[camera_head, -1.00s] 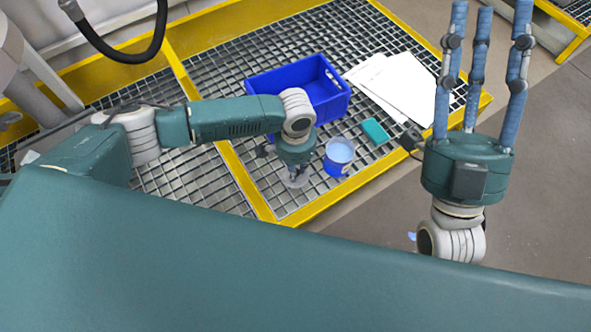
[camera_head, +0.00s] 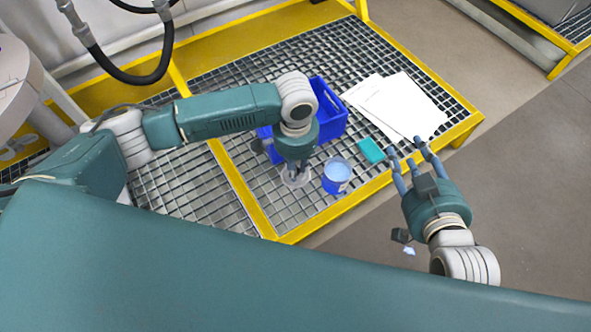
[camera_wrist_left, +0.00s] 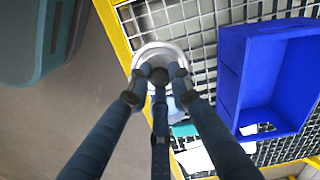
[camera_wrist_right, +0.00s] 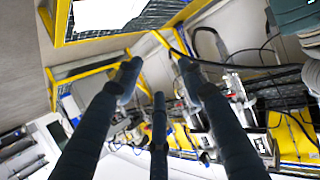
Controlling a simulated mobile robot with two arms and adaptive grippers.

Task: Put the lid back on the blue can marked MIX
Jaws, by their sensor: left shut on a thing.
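The blue can (camera_head: 336,178) stands upright and open on the grating, with pale blue inside. My left gripper (camera_head: 294,168) points down just left of the can, shut on the knob of a round pale lid (camera_head: 296,180). In the left wrist view the fingers (camera_wrist_left: 158,76) close around the dark knob of the lid (camera_wrist_left: 142,58); part of the can shows behind it. I cannot tell whether the lid touches the grating. The MIX marking is not readable. My right gripper (camera_head: 406,146) is empty with fingers spread, right of the can near the platform's edge.
A blue crate (camera_head: 334,122) stands behind the can, partly hidden by my left arm. A teal block (camera_head: 371,150) and white papers (camera_head: 402,104) lie to the right. A yellow frame (camera_head: 318,222) edges the grating (camera_head: 200,188).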

